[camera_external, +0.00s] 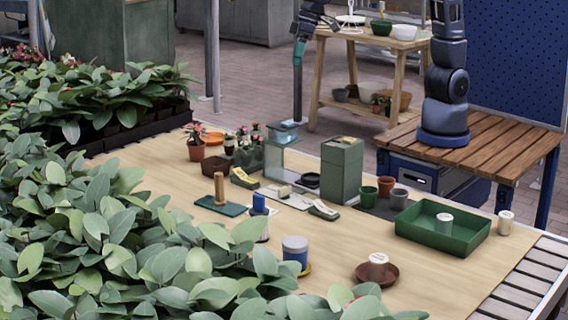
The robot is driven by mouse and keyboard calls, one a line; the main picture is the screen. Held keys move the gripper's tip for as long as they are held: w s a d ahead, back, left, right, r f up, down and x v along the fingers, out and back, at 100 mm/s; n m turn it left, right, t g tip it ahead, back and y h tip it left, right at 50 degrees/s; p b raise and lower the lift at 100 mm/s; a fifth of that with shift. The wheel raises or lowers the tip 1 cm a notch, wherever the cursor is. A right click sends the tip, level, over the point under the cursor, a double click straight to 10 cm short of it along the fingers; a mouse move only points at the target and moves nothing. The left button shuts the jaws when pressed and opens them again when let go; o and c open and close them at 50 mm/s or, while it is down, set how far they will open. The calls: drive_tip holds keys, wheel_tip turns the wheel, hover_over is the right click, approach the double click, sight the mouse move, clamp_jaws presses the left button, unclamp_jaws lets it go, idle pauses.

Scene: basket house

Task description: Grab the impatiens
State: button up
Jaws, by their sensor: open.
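A small plant with orange-red flowers, which looks like the impatiens (195,133), stands upright in a terracotta pot at the back left of the long table. Its lower leaves and pot are in plain view. My gripper (302,38) seems to be the dark end part at the top centre, high up and well to the right of the plant. It is open and holds nothing that I can see. It is small here, so its fingers are hard to make out.
Small flowering pots (243,136) stand right of the impatiens, by a brown bowl (216,165). A tall green box (341,170) and green tray (443,240) stand further right. Dense leafy plants (90,225) fill the left front. Bare tabletop (150,172) lies in front of the impatiens.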

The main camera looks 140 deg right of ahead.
drive_tip(key=w+d+f+m, duration=0.1)
drive_tip(key=w+d+f, duration=0.15)
drive_tip(key=d, duration=0.25)
drive_tip(key=w+d+f+m, duration=0.2)
drive_tip(key=d+f, duration=0.2)
drive_tip(key=d, duration=0.2)
drive_tip(key=m+g+h, duration=0.3)
drive_tip(key=m, duration=0.2)
approach(197, 143)
drive_tip(key=f, duration=0.2)
drive_tip(key=shift+d+f, duration=0.4)
drive_tip(key=shift+f, duration=0.15)
drive_tip(key=x, duration=0.9)
drive_tip(key=shift+d+f, duration=0.15)
drive_tip(key=shift+d, duration=0.2)
drive_tip(key=c, duration=1.1)
